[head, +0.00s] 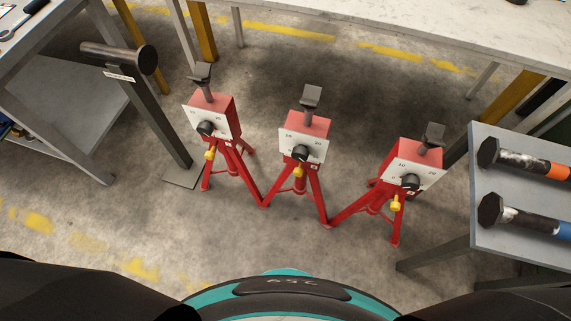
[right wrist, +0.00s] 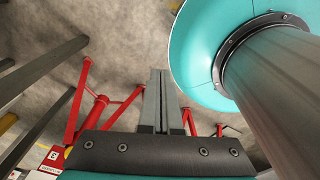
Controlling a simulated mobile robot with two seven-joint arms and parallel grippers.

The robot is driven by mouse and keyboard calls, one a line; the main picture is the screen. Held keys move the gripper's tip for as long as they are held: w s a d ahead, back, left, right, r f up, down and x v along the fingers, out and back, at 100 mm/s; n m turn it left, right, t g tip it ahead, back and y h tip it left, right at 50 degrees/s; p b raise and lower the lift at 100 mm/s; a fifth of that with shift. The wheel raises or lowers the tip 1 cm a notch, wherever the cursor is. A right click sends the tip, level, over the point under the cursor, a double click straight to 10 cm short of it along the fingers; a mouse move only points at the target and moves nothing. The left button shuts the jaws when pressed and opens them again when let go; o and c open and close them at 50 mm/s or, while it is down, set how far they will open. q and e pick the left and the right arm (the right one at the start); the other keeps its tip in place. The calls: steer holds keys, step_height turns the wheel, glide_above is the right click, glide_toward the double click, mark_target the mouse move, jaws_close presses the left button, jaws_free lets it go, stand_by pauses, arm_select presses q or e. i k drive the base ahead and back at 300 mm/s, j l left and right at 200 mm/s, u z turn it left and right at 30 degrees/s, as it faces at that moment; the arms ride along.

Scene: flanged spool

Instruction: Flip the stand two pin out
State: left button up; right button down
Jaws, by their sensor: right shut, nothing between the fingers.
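Three red tripod stands with white dial plates stand in a row on the floor in the head view. The middle stand (head: 308,127) has a black knob (head: 301,153) and a yellow pin (head: 298,171) below it, pointing down. Whether that pin is in or out I cannot tell. The left stand (head: 215,105) and right stand (head: 414,152) have similar yellow pins. My right gripper (right wrist: 160,85) shows in the right wrist view, fingers together and empty, with red stand legs (right wrist: 98,108) beyond it. My left gripper is in neither view.
A post with a dark flanged spool (head: 120,55) stands at the left. A long pale bench (head: 400,25) runs behind the stands. The floor in front of them is clear.

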mark_target(298, 172)
steer(key=i+j+z, duration=0.3)
steer(key=j, duration=1.05)
steer(key=j+z, duration=0.3)
steer(key=j, duration=1)
